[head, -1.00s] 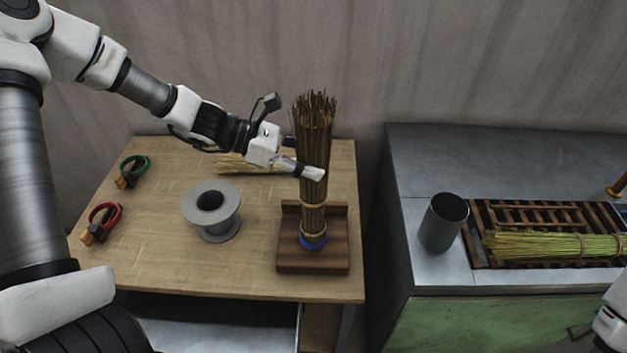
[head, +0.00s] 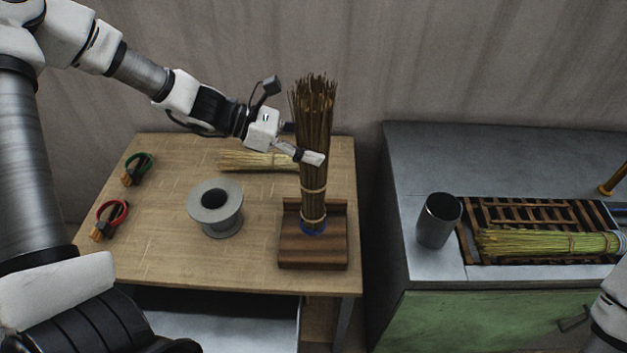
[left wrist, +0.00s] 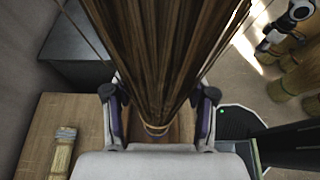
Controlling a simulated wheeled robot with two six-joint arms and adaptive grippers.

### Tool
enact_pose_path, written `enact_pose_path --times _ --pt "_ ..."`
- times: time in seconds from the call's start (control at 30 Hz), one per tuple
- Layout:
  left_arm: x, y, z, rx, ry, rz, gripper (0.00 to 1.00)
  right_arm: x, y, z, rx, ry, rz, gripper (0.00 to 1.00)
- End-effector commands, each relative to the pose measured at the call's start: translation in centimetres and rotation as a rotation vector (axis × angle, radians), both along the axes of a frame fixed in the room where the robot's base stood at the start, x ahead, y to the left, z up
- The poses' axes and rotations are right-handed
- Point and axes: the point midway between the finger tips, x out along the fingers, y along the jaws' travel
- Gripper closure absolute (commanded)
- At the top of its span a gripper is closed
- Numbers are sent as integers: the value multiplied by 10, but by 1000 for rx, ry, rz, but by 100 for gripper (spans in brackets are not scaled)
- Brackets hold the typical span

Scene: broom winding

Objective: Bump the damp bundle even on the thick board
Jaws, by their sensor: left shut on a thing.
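The brown bundle (head: 314,120) stands nearly upright, its loose ends up. It has tan bindings low down and a blue band (head: 313,229) at its foot. My left gripper (head: 311,157) is shut around its middle. The bundle also fills the upper middle of the left wrist view (left wrist: 165,60). The thick board (head: 312,256), dark wood with a raised back ledge, lies under the bundle at the table's front right. The foot appears slightly above the board; exact contact is hard to tell. A small part of my right arm shows; its jaws are unclear.
On the wooden table (head: 150,240) are a grey spool (head: 215,208), red-handled (head: 108,220) and green-handled (head: 137,169) tools, and a pale bundle (head: 250,160) behind. Across a gap, the grey counter (head: 430,160) holds a metal cup (head: 438,220) and a greenish bundle (head: 545,243) on a slatted rack.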

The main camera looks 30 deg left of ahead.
Motion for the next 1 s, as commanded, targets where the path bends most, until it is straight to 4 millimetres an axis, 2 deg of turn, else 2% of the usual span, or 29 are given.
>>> enact_pose_path --times 0.17,1.0 --pt "0 0 -1 0 0 0 69 0 0 -1 0 0 0 60" --pt "0 0 -52 0 0 0 69 0 0 -47 0 0 0 60"
